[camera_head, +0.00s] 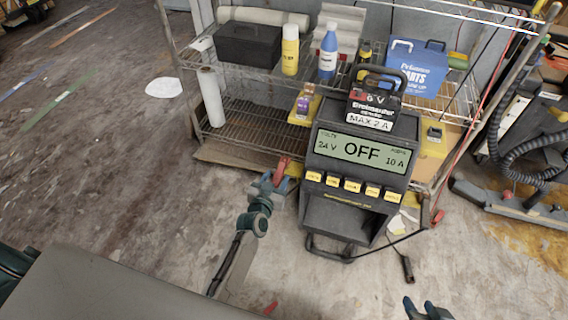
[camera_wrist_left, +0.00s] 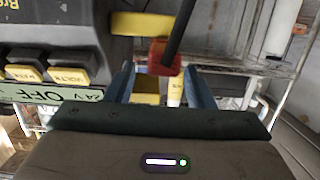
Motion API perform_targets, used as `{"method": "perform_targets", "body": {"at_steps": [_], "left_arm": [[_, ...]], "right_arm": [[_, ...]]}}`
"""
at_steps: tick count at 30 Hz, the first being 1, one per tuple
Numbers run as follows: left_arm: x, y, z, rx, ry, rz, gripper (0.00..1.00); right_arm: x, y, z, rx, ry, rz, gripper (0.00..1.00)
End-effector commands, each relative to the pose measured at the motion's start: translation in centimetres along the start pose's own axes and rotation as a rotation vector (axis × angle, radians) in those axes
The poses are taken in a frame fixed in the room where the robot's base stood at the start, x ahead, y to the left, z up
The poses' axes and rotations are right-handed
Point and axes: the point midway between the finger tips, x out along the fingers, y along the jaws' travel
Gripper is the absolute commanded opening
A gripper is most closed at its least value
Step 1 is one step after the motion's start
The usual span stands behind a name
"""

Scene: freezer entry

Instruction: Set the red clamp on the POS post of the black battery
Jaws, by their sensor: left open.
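The red clamp (camera_head: 283,165) is at the left side of the charger (camera_head: 355,205), by a yellow bracket (camera_head: 294,170). My left gripper (camera_head: 274,183) is open at the clamp. In the left wrist view the clamp (camera_wrist_left: 160,68) shows between and just beyond the left gripper's fingers (camera_wrist_left: 161,85), with a dark cable crossing in front of it. A black box marked 6 V and MAX 2 A (camera_head: 372,106), seemingly the battery, stands above the charger's display; I cannot make out its POS post. My right gripper (camera_head: 419,303) is at the bottom edge, its fingers apart, with nothing seen between them.
A wire shelf (camera_head: 250,118) behind holds a black toolbox (camera_head: 248,44), a yellow bottle (camera_head: 290,50), a blue bottle (camera_head: 328,52) and a blue parts box (camera_head: 415,68). The charger reads OFF. A dark cable end (camera_head: 407,268) lies on the floor.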

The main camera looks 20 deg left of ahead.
Motion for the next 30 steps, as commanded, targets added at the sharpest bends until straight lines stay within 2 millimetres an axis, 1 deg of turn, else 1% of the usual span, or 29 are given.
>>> {"method": "perform_targets", "body": {"at_steps": [1,3,6,9,15,17,18,22,23,30], "left_arm": [[1.0,-0.1,0.1,0.002,0.001,0.000,0.48],[2.0,-0.1,0.1,0.001,0.001,0.001,0.48],[3.0,-0.1,0.1,0.000,0.000,0.001,0.48],[3.4,-0.1,0.1,0.001,-0.001,0.000,0.48],[3.4,-0.1,0.1,0.001,-0.001,0.000,0.48],[3.4,-0.1,0.1,0.001,0.000,0.000,0.36],[3.4,-0.1,0.1,0.001,0.000,0.000,0.29],[3.4,-0.1,0.1,0.001,0.000,0.000,0.03],[3.4,-0.1,0.1,0.001,0.000,0.000,0.00],[3.4,-0.1,0.0,0.001,0.001,0.000,0.00]], "right_arm": [[0.2,0.0,0.1,0.003,0.006,-0.002,0.36],[0.2,-0.1,0.1,0.006,0.014,-0.005,0.36],[0.3,-0.1,0.1,0.010,0.027,-0.008,0.36],[0.3,-0.1,0.0,0.011,0.032,-0.009,0.36],[0.3,-0.1,0.0,0.011,0.032,-0.009,0.36],[0.3,-0.1,0.1,0.012,0.031,-0.009,0.36],[0.3,-0.1,0.1,0.012,0.030,-0.009,0.36],[0.2,-0.1,0.2,0.012,0.028,-0.008,0.36],[0.2,-0.1,0.3,0.013,0.027,-0.008,0.36],[0.2,-0.1,0.3,0.013,0.025,-0.008,0.36]]}}
